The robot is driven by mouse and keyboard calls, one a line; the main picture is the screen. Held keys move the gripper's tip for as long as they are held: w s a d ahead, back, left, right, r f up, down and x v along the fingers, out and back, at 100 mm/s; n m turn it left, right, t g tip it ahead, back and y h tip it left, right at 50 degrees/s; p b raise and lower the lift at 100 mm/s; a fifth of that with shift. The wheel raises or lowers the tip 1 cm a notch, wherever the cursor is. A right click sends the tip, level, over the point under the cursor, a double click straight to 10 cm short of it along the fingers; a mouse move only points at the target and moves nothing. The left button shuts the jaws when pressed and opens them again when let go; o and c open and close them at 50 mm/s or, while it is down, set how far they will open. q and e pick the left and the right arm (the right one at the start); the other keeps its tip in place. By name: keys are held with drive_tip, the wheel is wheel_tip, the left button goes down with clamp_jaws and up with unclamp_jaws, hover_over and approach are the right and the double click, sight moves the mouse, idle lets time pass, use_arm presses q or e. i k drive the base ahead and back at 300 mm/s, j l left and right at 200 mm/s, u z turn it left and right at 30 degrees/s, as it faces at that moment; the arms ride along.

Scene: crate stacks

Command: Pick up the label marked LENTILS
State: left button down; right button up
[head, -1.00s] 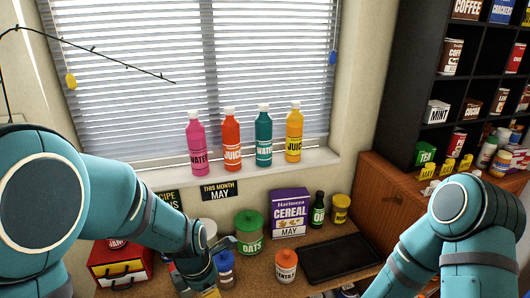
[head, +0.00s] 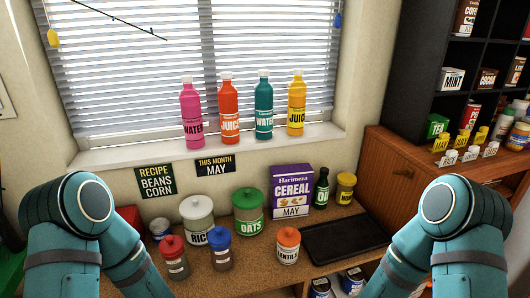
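The label marked LENTILS (head: 288,257) is on the front of a small jar with an orange lid (head: 288,237). The jar stands upright on the counter, below the cereal box and left of the black tray. The first letter of the label is hard to make out. My left and right arms come in at the lower left and lower right. Both grippers are outside the picture, so their state is not shown.
A blue-lidded jar (head: 220,250), a red-lidded jar (head: 174,260), a RICE jar (head: 197,221) and an OATS jar (head: 248,215) stand to the left. The cereal box (head: 290,190) is behind. An empty black tray (head: 345,238) lies to the right. Several bottles line the sill.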

sight(473, 152)
drive_tip(key=z, duration=1.35)
